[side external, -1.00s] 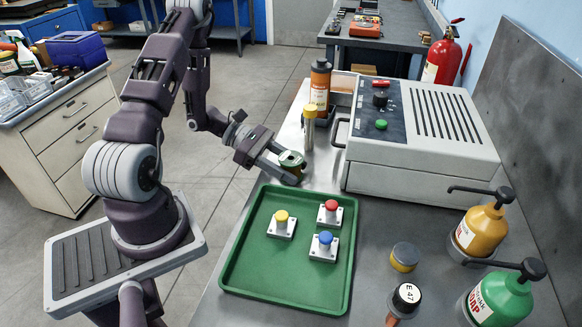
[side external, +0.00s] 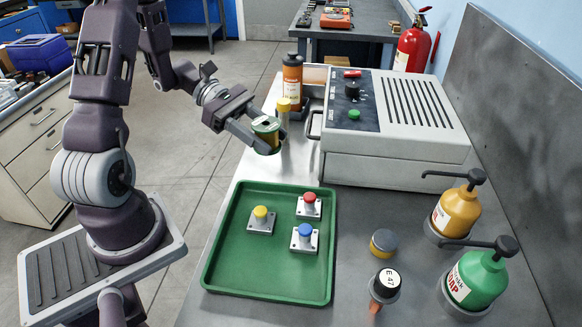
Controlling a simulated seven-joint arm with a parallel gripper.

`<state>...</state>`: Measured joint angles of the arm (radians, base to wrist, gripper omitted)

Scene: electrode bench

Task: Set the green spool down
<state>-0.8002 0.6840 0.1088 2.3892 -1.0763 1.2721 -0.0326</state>
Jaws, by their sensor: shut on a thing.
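I cannot tell the exact gap to the bench.
A slim yellow-capped cylinder (side external: 283,125) stands close right of the spool, with an orange bottle (side external: 292,82) behind. The pale machine (side external: 395,150) is further right. A green tray (side external: 265,275) with three push buttons lies in front. Pump bottles stand at the right.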

